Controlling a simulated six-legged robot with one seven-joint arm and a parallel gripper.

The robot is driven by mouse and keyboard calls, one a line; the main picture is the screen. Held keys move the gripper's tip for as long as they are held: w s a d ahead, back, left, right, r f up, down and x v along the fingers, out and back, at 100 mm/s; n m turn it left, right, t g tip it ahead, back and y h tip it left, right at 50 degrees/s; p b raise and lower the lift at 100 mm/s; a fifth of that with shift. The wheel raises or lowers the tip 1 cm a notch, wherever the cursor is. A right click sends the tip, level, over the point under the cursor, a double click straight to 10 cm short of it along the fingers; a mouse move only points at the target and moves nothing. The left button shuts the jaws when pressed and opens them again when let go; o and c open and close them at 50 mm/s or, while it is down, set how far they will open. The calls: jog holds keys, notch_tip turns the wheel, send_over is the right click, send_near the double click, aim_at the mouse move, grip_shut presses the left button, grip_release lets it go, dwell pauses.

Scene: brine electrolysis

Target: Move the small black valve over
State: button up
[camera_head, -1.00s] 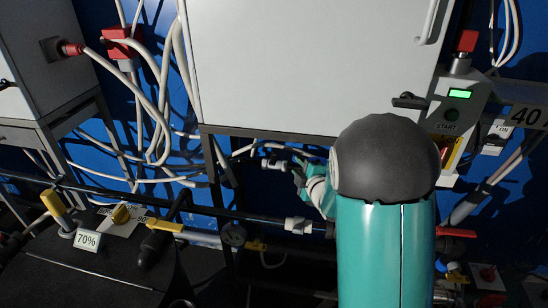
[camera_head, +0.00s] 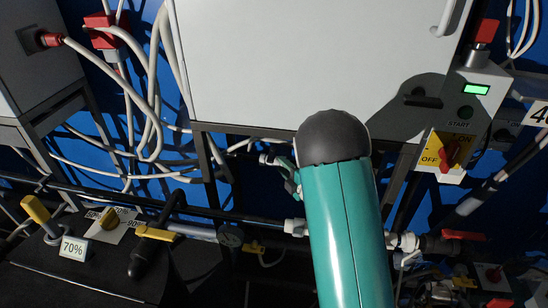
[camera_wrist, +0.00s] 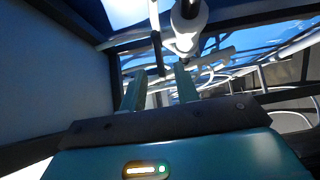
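I cannot clearly single out the small black valve. In the head view a small dark and white fitting (camera_head: 268,160) sits under the white cabinet, beside the visible teal part of my gripper (camera_head: 290,183). The rest of my gripper is hidden behind my arm. In the wrist view my gripper (camera_wrist: 161,72) has its two teal fingers apart, with no object clearly held between them. A white fitting with a dark top (camera_wrist: 187,28) is just beyond the right finger. A thin dark upright bar (camera_wrist: 156,40) shows beyond the gap; contact cannot be judged.
The white cabinet (camera_head: 310,65) hangs over the work area. A red-handled valve (camera_head: 462,235) is at right. White cables (camera_head: 155,100) hang at left. A control box with a yellow and red switch (camera_head: 449,150) is at right.

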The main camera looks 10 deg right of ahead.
aim_at(274, 157)
jog(key=shift+x, duration=2.8)
grip_shut()
